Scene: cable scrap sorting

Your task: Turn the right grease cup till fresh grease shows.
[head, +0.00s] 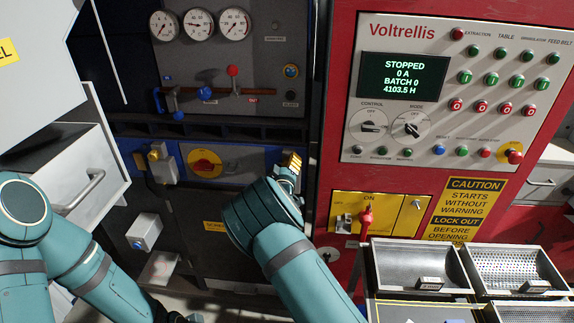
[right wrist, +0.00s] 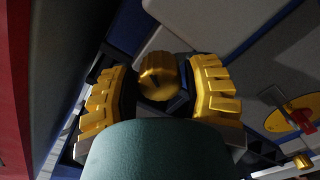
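The right grease cup (right wrist: 158,78) is a brass-coloured cap with a dark mark on its face. In the head view my right gripper (head: 289,162) is at the blue panel and hides most of that cup. The left grease cup (head: 155,153), brass on a grey block, stands further left. I see no fresh grease. My left arm is at the lower left; its gripper's fingers are not visible.
A red rotary switch on a yellow plate (head: 206,163) lies between the cups. The red control cabinet (head: 335,120) stands close on the right, with a red-handled lockout switch (head: 366,217). Metal trays (head: 420,243) are at the lower right. An open grey drawer (head: 75,165) juts out at left.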

